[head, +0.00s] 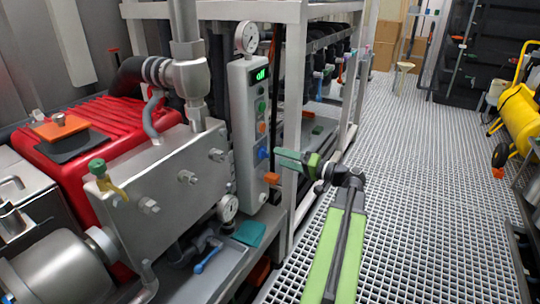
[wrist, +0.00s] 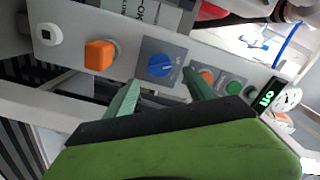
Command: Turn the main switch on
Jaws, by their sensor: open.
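A tall grey control panel (head: 240,130) stands beside the steel block in the head view. On it is a blue rotary knob (wrist: 161,66) on a dark square plate, also in the head view (head: 262,153). A protruding orange block-like knob (wrist: 99,55) sits beside it in the wrist view and below it in the head view (head: 271,179). No readable label shows which is the main switch. My gripper (head: 280,158) is open and empty before the panel. In the wrist view its fingertips (wrist: 161,77) lie about the blue knob; contact cannot be told.
A green-lit display (head: 260,75), a green button (head: 261,106) and an orange button (head: 262,127) are higher on the panel. A white frame post (head: 291,100) stands close behind it. The grated floor (head: 420,180) to the right is largely clear. A yellow wheeled unit (head: 518,118) stands far right.

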